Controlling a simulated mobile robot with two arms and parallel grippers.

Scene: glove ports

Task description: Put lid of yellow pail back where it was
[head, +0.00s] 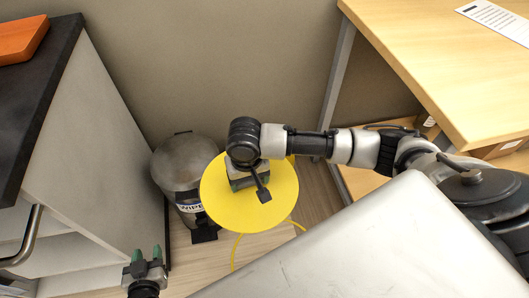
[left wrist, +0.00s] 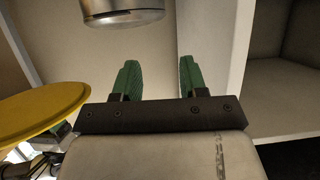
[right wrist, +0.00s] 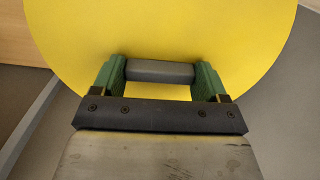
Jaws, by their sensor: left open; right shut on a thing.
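The yellow lid (head: 280,192) is a flat round disc, seen from above in the head view. My right gripper (head: 246,178) is above its middle and shut on the lid's grey bar handle (right wrist: 160,72), with one green finger at each end in the right wrist view. The lid hides what is under it, so the pail body cannot be made out. Thin yellow curved lines (head: 238,247) show below its edge. My left gripper (head: 147,268) is open and empty, low at the left. The lid's edge also shows in the left wrist view (left wrist: 40,112).
A grey lidded bin labelled WIPES (head: 178,165) stands left of the lid; its metal side appears in the left wrist view (left wrist: 122,12). A white cabinet (head: 85,150) with a dark top is at left. A wooden table (head: 450,70) is at right.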

